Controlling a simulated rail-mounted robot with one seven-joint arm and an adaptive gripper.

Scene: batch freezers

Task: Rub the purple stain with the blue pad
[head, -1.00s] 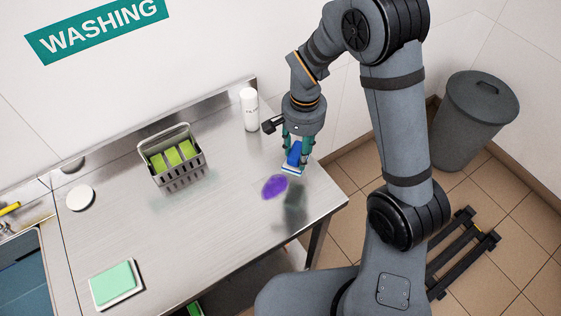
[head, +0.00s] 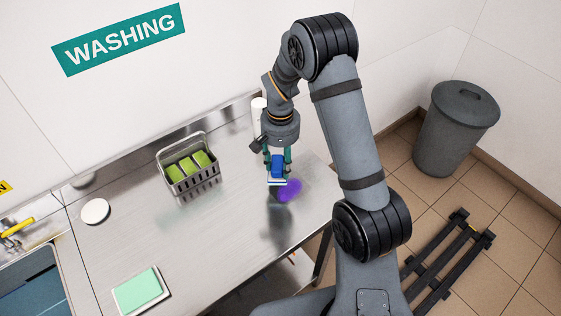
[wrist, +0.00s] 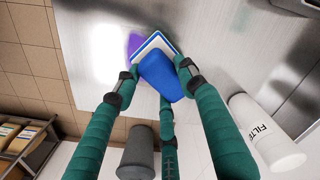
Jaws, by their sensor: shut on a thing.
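The blue pad (head: 277,168) has a blue grip on top and a white and blue base. My gripper (head: 278,160) is shut on its blue grip, with the base facing down. The purple stain (head: 292,189) is an oval patch on the steel counter, just right of and below the pad in the head view. The pad overlaps the stain's left part in that picture; I cannot tell whether it touches the counter. In the wrist view the pad (wrist: 165,76) is between my green fingers, and the stain (wrist: 134,43) shows partly behind its white edge.
A grey basket (head: 196,189) with green sponges stands left on the counter (head: 220,240). A white bottle (wrist: 265,130) is behind my arm. A white disc (head: 95,211) and a green pad (head: 138,290) lie further left. A bin (head: 455,130) stands on the floor.

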